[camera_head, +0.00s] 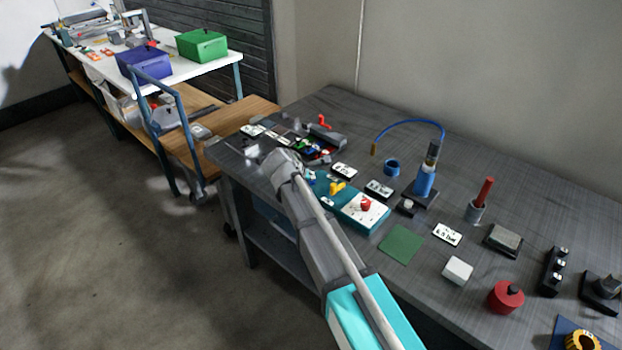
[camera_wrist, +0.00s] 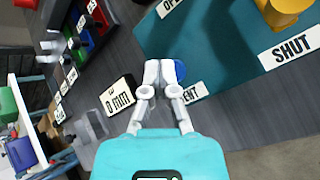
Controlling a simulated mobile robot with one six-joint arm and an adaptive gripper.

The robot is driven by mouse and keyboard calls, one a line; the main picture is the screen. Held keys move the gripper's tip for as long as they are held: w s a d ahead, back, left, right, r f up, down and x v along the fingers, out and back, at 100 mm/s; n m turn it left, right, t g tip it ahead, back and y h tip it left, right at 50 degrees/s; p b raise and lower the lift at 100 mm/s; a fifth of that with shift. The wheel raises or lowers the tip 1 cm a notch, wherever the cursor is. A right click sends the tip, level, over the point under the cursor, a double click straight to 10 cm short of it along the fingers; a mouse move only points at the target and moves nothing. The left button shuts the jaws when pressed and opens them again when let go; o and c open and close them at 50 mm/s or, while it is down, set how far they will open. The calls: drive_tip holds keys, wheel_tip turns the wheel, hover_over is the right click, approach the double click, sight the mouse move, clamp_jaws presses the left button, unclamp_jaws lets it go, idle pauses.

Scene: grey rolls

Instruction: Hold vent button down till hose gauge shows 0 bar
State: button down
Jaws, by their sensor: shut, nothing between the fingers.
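In the wrist view my gripper (camera_wrist: 160,72) is shut and empty, its white fingertips together. A blue round button (camera_wrist: 180,70) shows just behind and to the right of the tips, partly hidden by them; I cannot tell whether they touch or press it. The vent label (camera_wrist: 190,94) below it is partly covered by a finger. Button and label are at the edge of a teal panel (camera_wrist: 222,65). In the head view the teal panel (camera_head: 349,211) lies beyond my arm, which hides the button and my fingertips. I cannot identify a legible hose gauge reading.
On the panel are a yellow handle (camera_wrist: 284,10) and a SHUT label (camera_wrist: 290,47). A 0 mm card (camera_wrist: 117,96) lies beside it. In the head view a red knob (camera_head: 366,204), a 6.5 bar card (camera_head: 447,234) and a blue hose (camera_head: 410,121) stand nearby.

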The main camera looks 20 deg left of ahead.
drive_tip(key=shift+r, duration=0.15)
idle(0.5)
drive_tip(key=shift+r+p, duration=0.8)
drive_tip(key=shift+p, duration=0.15)
drive_tip(key=shift+r+p, duration=2.5)
